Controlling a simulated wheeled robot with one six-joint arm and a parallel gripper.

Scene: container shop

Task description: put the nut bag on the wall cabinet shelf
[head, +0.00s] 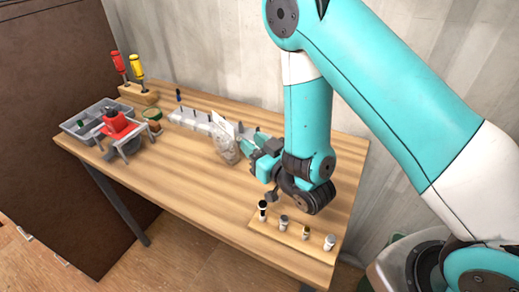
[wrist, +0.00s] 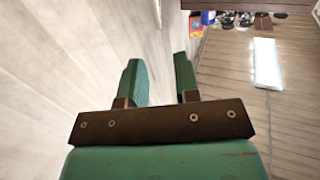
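The nut bag (head: 228,148) appears to be the pale, see-through bag with a greyish lower part, standing on the workbench towards the back. My gripper (head: 256,160) is just to the right of it in the head view, low over the bench, with its fingers towards the left. I cannot tell whether they touch the bag. In the wrist view my gripper (wrist: 161,80) has its two green fingers apart, with only pale wall showing between them. The bag does not show in the wrist view. I cannot make out a wall cabinet shelf.
The workbench (head: 190,185) has clear wood in front. A grey tray (head: 75,127), a red-and-grey device (head: 118,125) and screwdrivers (head: 119,65) are at the left. A board with small cylinders (head: 295,238) is at the right front.

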